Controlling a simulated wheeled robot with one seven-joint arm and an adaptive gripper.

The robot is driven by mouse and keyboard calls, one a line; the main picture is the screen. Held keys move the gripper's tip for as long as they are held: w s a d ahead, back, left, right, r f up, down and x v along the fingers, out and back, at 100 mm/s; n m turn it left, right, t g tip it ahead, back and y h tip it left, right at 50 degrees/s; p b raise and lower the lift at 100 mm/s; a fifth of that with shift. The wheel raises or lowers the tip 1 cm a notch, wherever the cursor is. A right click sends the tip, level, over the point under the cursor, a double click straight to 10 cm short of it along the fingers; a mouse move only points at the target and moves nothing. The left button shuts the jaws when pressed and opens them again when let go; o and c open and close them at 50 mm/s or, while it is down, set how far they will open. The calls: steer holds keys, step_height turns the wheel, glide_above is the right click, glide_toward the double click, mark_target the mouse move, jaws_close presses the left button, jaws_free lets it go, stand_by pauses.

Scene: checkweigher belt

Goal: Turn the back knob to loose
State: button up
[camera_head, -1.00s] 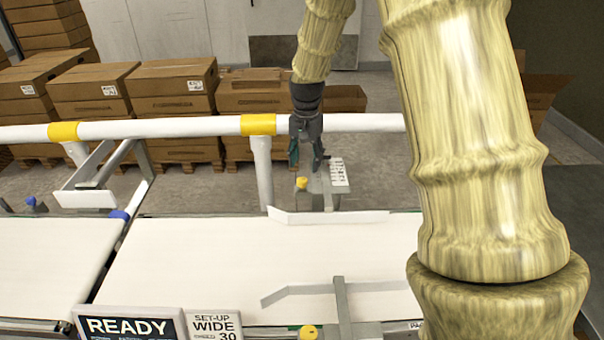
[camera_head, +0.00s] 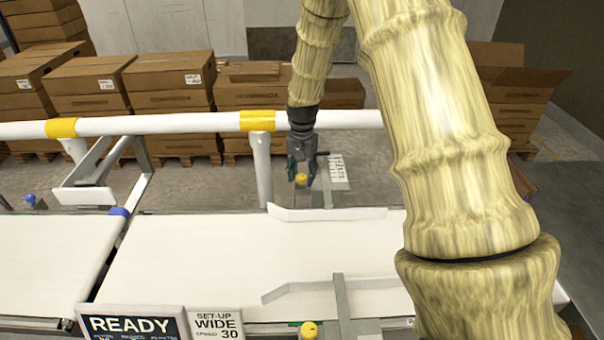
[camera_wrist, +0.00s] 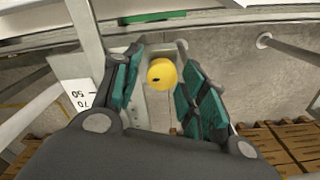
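The back knob (camera_head: 301,179) is a small yellow knob at the far side of the belt, beside the back guide rail (camera_head: 330,214). In the wrist view the yellow knob (camera_wrist: 161,74) shows a dark mark on its face. My gripper (camera_head: 302,178) is open over the knob. In the wrist view its teal-padded fingers (camera_wrist: 160,92) stand on either side of the knob, with a gap visible on both sides.
A front yellow knob (camera_head: 309,330) and front guide rail (camera_head: 330,288) sit at the near belt edge. A white rail (camera_head: 190,127) with yellow bands runs behind the belt. A sign (camera_head: 130,324) reads READY, another (camera_head: 215,324) SET-UP WIDE 30. The belt (camera_head: 200,260) is empty.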

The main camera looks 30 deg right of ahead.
steer(key=shift+w+f, duration=0.1)
steer(key=c, duration=0.7)
steer(key=shift+o, duration=0.2)
steer(key=shift+n, duration=0.4)
steer(key=n+p, duration=0.1)
steer(key=n, duration=0.3)
steer(key=shift+n+p, duration=0.3)
steer(key=shift+p, duration=0.05)
steer(key=n+p, duration=0.1)
steer(key=n, duration=0.5)
steer(key=n+p, duration=0.2)
steer(key=n, duration=0.4)
steer(key=shift+n, duration=0.4)
steer(key=n+p, duration=0.1)
steer(key=n, duration=0.4)
steer(key=shift+n, duration=0.3)
